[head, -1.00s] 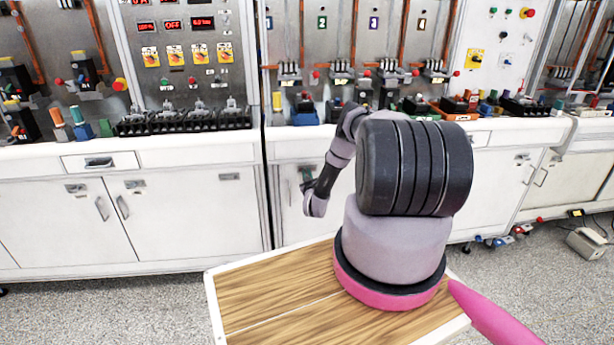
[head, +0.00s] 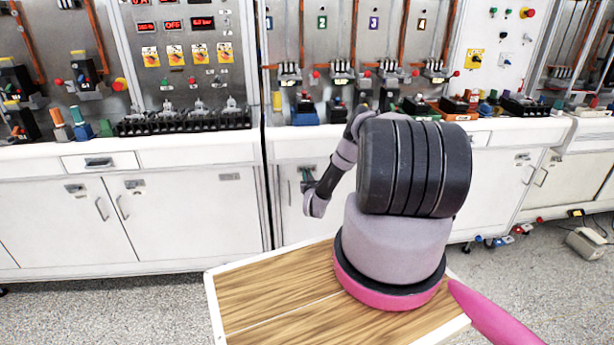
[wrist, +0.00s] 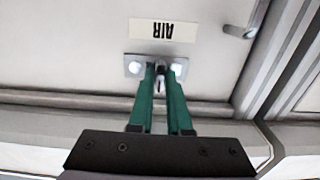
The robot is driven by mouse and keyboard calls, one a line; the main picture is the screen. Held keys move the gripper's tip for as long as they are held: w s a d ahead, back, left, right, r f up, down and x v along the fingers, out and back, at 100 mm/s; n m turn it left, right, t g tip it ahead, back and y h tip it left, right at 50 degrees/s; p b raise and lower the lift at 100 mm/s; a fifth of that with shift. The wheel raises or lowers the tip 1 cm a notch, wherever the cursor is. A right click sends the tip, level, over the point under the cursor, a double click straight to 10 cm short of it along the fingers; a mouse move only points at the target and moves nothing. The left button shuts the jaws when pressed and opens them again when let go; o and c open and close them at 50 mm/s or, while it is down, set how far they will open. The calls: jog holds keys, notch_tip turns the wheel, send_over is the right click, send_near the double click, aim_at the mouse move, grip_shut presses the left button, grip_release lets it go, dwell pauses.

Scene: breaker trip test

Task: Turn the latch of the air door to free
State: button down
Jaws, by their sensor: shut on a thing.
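The air door (head: 291,215) is a white cabinet door under the middle bench, partly hidden behind my arm in the head view. In the wrist view the door (wrist: 70,45) carries an upside-down AIR label (wrist: 163,30). Below that label is the latch (wrist: 133,65), a small metal plate with a dark turning part at its middle. My gripper (wrist: 160,72) has green fingers, shut on the latch's turning part, which they mostly hide. In the head view my gripper (head: 306,178) is small at the door front; the latch's exact angle cannot be told.
A metal door handle (wrist: 246,22) and a cabinet edge lie to the right in the wrist view. White cabinets (head: 180,215) stand to the left. A bench top (head: 200,145) with breakers and switch gear runs above. The grey floor is clear at left.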

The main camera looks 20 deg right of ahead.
jog(key=shift+f, duration=0.1)
jog(key=c, duration=0.9)
grip_release()
jog(key=shift+o, duration=0.2)
jog(key=shift+s, duration=0.1)
jog(key=v, duration=1)
jog(key=shift+s+a, duration=0.15)
jog(key=shift+s, duration=0.2)
jog(key=shift+s, duration=0.1)
